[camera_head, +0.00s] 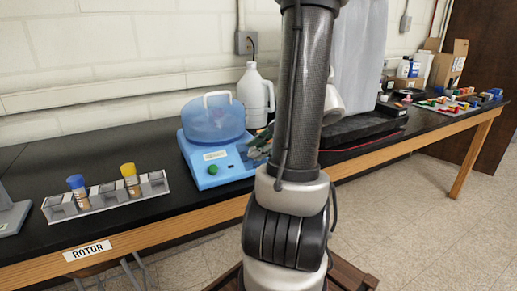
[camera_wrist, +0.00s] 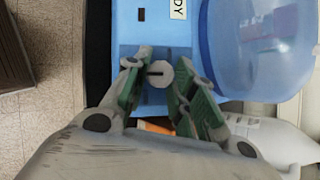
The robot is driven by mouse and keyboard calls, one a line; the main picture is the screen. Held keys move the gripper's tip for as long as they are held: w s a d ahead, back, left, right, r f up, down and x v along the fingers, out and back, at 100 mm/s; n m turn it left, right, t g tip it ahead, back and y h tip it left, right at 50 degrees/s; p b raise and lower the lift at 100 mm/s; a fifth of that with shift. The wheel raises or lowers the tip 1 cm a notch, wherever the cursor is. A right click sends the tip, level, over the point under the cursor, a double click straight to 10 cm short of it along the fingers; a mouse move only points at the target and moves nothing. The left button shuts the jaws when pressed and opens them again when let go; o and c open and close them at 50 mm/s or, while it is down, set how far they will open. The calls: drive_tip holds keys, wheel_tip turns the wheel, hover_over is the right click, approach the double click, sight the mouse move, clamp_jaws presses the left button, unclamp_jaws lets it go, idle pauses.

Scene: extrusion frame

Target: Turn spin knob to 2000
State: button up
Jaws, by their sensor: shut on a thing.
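The blue spin machine (camera_head: 215,160) stands on the black bench, with a domed see-through blue lid and a green round button on its front. The spin knob is hidden by my arm in the head view. In the wrist view the spin knob (camera_wrist: 158,74) is a pale round disc with a dark pointer line, lying level across the picture. My gripper (camera_wrist: 162,77) has its green-padded fingers on either side of the knob and is shut on it. In the head view my gripper (camera_head: 261,142) shows partly behind my arm. No speed number is readable.
A rack (camera_head: 107,196) with a blue-capped and a yellow-capped tube stands at the left, above the ROTOR label (camera_head: 87,251). A white jug (camera_head: 256,95) stands behind the machine. The lid (camera_wrist: 262,45) rises close beside my fingers.

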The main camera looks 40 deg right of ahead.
idle(0.4)
drive_tip(key=o, duration=1)
drive_tip(key=v, duration=1.2)
